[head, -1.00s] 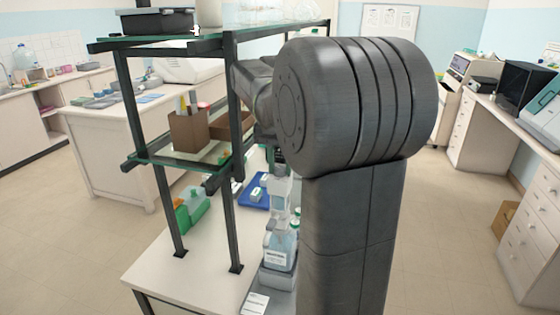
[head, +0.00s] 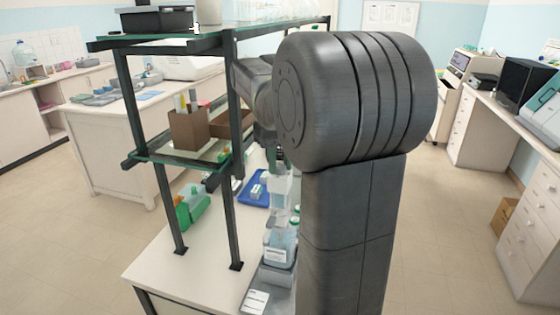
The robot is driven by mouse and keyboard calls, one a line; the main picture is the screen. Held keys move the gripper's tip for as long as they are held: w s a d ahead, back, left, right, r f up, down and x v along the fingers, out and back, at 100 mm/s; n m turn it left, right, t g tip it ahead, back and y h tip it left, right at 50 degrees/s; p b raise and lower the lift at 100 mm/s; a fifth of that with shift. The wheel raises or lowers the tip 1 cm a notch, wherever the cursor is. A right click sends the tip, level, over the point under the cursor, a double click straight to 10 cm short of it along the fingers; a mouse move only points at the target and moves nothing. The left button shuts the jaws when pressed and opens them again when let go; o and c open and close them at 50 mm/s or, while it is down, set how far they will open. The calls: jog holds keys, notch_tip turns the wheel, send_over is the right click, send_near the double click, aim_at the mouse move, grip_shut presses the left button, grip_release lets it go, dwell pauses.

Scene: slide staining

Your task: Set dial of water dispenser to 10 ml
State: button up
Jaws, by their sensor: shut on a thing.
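The water dispenser (head: 280,245) is a clear bottle with a pale label and a tall whitish dispensing head (head: 281,190). It stands upright in a grey tray on the bench, left of my arm. My gripper (head: 279,160) shows only in small part at the top of the dispensing head, behind my large dark arm joint. It is shut on the top part of the dispenser. Its fingertips, the dial and the dial's marks are hidden or too small to read.
A dark-framed glass shelf (head: 180,158) with a brown box (head: 188,130) stands close left of my arm. A blue tray (head: 252,196) and a green container (head: 190,208) are on the bench behind. A white labelled card (head: 256,299) lies at the front.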

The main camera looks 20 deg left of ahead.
aim_at(280, 166)
dwell(0.4)
jog(key=o, duration=1)
notch_tip(280, 166, up, 14)
jog(key=shift+f+b, duration=0.25)
jog(key=shift+b, duration=0.05)
notch_tip(280, 166, down, 14)
jog(key=shift+r+p, duration=0.2)
jog(key=shift+p, duration=0.1)
dwell(0.4)
jog(key=shift+r, duration=0.1)
